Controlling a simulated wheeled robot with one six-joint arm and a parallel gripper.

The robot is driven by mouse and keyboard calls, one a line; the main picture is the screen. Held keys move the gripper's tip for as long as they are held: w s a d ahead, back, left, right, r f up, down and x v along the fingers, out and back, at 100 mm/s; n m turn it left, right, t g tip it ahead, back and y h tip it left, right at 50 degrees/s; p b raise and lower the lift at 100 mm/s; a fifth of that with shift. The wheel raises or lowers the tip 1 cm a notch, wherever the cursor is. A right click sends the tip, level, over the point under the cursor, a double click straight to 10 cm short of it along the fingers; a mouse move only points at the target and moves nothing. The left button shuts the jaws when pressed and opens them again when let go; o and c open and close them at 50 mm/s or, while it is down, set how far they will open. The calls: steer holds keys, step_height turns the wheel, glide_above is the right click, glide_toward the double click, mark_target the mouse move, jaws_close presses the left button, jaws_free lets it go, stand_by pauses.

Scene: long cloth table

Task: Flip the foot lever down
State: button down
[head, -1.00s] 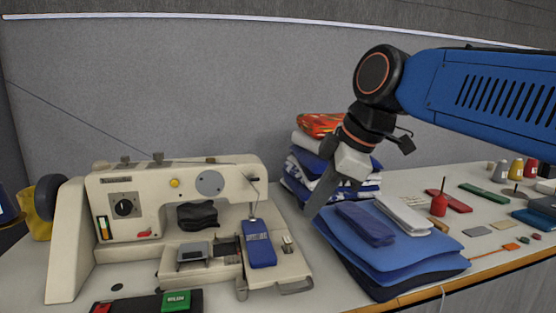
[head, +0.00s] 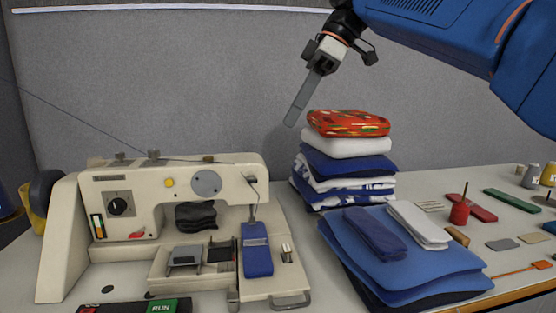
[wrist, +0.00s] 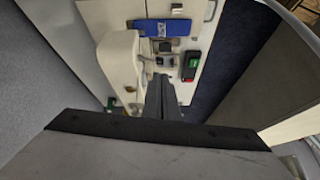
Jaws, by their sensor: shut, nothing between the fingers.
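The cream sewing machine (head: 150,195) stands on the table at the left in the head view. A small dark lever-like part (head: 251,179) sits at the right end of its head, above the needle area; I cannot tell for sure that this is the foot lever or how it is set. A blue cloth strip (head: 257,250) lies below the needle area. My gripper (head: 293,121) is shut and empty, high above and right of the machine head, apart from it. In the wrist view my gripper (wrist: 161,97) points down toward the machine (wrist: 120,60).
A folded cloth stack (head: 345,165) with an orange-red top stands right of the machine, beneath my arm. Flat blue cloths (head: 420,270) lie in front of it. A RUN switch box (head: 160,307) is at the front. A red spool (head: 460,213) and small items lie right.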

steer(key=shift+w+r+n+g, duration=0.35)
steer(key=shift+w+r, duration=0.3)
steer(key=shift+w, duration=0.35)
glide_toward(252, 179)
steer(key=x, duration=0.5)
steer(key=shift+s+f, duration=0.2)
steer(key=shift+s+f+t+y, duration=0.3)
steer(key=shift+s+t, duration=0.05)
steer(key=shift+t, duration=0.3)
steer(key=f+t, duration=0.1)
steer(key=t, duration=0.1)
steer(key=s+f+n+t+y, duration=0.1)
steer(key=t, duration=0.1)
steer(key=f+n+t, duration=0.1)
steer(key=f, duration=0.1)
steer(key=shift+s+d+t+y, duration=0.3)
steer(key=shift+s+t+y, duration=0.1)
stand_by(0.4)
